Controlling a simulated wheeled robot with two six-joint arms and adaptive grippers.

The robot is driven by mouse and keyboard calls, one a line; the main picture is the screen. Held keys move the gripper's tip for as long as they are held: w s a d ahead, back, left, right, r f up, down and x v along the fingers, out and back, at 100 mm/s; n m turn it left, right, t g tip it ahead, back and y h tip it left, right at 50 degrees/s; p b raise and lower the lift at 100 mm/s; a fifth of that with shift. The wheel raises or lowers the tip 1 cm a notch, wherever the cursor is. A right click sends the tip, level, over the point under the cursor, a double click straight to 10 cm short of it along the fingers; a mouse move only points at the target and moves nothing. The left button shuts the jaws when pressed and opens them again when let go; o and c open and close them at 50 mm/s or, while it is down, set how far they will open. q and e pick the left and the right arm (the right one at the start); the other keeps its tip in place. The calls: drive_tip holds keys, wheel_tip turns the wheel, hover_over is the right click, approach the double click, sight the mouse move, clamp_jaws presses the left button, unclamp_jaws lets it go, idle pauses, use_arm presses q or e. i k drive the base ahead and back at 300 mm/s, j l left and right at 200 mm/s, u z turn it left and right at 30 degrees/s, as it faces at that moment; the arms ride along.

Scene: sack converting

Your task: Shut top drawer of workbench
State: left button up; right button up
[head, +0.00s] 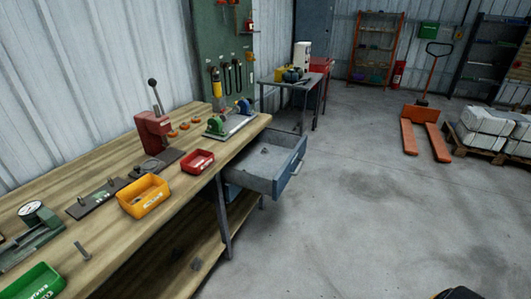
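The workbench (110,225) has a wooden top and runs along the wall from the lower left to the middle. Its blue-grey top drawer (290,178) is pulled out at the far end, under the bench top, and sticks out to the right over the floor. A handle (297,167) is on the drawer's front panel. A small grey item (264,151) lies inside the drawer. Neither of my grippers can be made out in the head view.
A red press (153,130), red bin (198,161), yellow bin (143,196) and green bin (38,282) stand on the bench. A pallet truck (424,130) stands farther back. Floor right of the drawer is clear. A black and orange part shows at the bottom right edge.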

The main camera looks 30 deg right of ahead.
sight(270, 173)
drive_tip(key=i+l+u, duration=0.1)
drive_tip(key=l, duration=0.5)
drive_tip(key=i+l+u, duration=0.1)
drive_tip(key=l, duration=0.55)
drive_tip(key=i+l, duration=0.2)
drive_tip(key=l, duration=0.45)
drive_tip(key=i+l+u, duration=0.15)
drive_tip(key=l, duration=0.5)
drive_tip(key=l+u, duration=0.1)
drive_tip(key=l, duration=0.55)
drive_tip(key=i, duration=0.05)
